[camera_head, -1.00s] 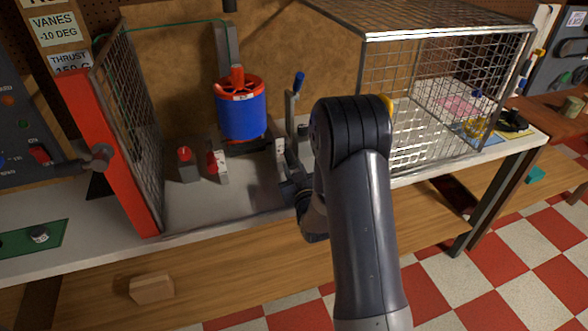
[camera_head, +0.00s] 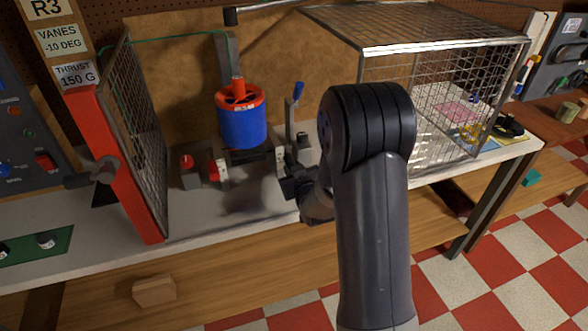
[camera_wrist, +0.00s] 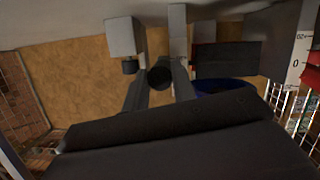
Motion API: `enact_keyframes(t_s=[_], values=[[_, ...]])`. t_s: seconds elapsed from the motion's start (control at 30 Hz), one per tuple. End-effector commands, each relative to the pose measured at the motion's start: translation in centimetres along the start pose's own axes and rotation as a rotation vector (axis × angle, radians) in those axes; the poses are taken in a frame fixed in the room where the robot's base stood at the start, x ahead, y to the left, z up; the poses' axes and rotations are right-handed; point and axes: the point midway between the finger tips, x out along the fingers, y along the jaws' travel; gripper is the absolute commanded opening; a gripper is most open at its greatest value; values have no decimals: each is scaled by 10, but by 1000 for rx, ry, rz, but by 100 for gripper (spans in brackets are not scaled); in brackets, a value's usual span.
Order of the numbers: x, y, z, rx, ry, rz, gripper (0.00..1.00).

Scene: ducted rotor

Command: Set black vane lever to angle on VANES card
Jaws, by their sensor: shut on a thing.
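The VANES card (camera_head: 60,40) at upper left of the head view reads -10 DEG. The blue ducted rotor (camera_head: 242,122) with its red rim stands on the bench in the open cage. My gripper (camera_head: 286,172) is low at the rotor's right, partly hidden by my arm. In the wrist view my gripper (camera_wrist: 159,88) is shut around the round black end of the black vane lever (camera_wrist: 160,76). The rest of the lever is hidden. A white scale plate (camera_wrist: 298,62) at the right edge shows 0 and a 20 mark. I cannot read the lever's angle.
A blue-handled lever (camera_head: 297,100) stands upright just behind my gripper. A red-edged mesh door (camera_head: 125,175) is at left and a wire cage (camera_head: 445,90) at right.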

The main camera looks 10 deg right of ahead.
Motion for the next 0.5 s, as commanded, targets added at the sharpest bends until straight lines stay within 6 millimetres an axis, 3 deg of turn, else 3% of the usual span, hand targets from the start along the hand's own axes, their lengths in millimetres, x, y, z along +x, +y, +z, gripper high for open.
enact_keyframes(t_s=[0.03, 0.5], values=[[-2, 2, -9, -2, -24, -5, 0], [-4, 5, -26, -5, -72, -13, 0]])
